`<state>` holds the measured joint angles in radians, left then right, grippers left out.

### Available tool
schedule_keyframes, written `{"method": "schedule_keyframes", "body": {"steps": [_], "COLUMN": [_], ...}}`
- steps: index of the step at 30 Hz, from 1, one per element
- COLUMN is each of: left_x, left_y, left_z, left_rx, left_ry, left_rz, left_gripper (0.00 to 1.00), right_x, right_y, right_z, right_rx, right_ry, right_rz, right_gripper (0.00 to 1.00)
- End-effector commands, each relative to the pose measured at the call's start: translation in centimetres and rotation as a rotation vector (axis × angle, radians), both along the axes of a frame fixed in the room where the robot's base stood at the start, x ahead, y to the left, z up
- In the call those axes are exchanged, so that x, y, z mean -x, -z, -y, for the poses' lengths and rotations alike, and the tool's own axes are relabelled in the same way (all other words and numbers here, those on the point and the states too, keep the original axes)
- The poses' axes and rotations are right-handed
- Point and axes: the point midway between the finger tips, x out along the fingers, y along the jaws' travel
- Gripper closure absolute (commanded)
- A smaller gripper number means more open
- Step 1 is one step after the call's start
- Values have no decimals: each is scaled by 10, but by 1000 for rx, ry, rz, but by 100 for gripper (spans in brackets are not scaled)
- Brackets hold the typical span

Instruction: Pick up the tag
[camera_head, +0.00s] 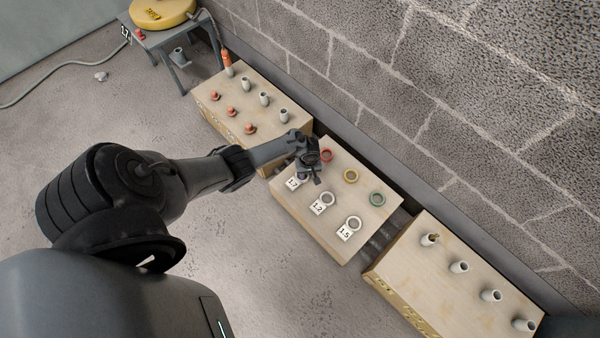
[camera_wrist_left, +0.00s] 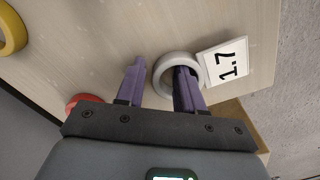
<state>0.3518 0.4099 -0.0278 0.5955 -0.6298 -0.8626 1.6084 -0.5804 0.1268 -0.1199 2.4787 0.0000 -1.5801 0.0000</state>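The 1.7 tag, a white ring (camera_wrist_left: 165,63) with a square white card (camera_wrist_left: 227,63), lies on the middle wooden table in the left wrist view. In the head view its card (camera_head: 292,183) shows, while the ring is hidden by my gripper. My left gripper (camera_head: 309,174) is over this corner of the table. Its two purple fingers (camera_wrist_left: 160,68) are apart with nothing clamped between them. One finger overlaps the ring's opening and the other is outside the ring; I cannot tell how deep they reach. My right gripper is not in view.
Tags 1.2 (camera_head: 327,199) and 1.5 (camera_head: 355,223) lie alongside. Red (camera_head: 326,155), yellow (camera_head: 350,175) and green (camera_head: 377,198) rings lie toward the wall. Tables with red pieces (camera_head: 231,111) and grey cylinders (camera_head: 459,267) stand either side.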

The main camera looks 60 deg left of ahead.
Motion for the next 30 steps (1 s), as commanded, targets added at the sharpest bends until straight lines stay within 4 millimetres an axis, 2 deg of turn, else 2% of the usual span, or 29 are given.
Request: {"method": "schedule_keyframes", "body": {"steps": [7,15,30], "left_x": [0,0,0], "left_y": [0,1,-2], "left_z": [0,0,0], "left_rx": [0,0,0], "left_ry": [0,0,1], "left_rz": [0,0,0], "left_gripper": [63,100,100], "right_x": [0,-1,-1], "right_y": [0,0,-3], "right_z": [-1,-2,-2], "right_rx": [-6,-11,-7], "right_ry": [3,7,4], "right_rz": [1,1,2], "right_gripper": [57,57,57]}}
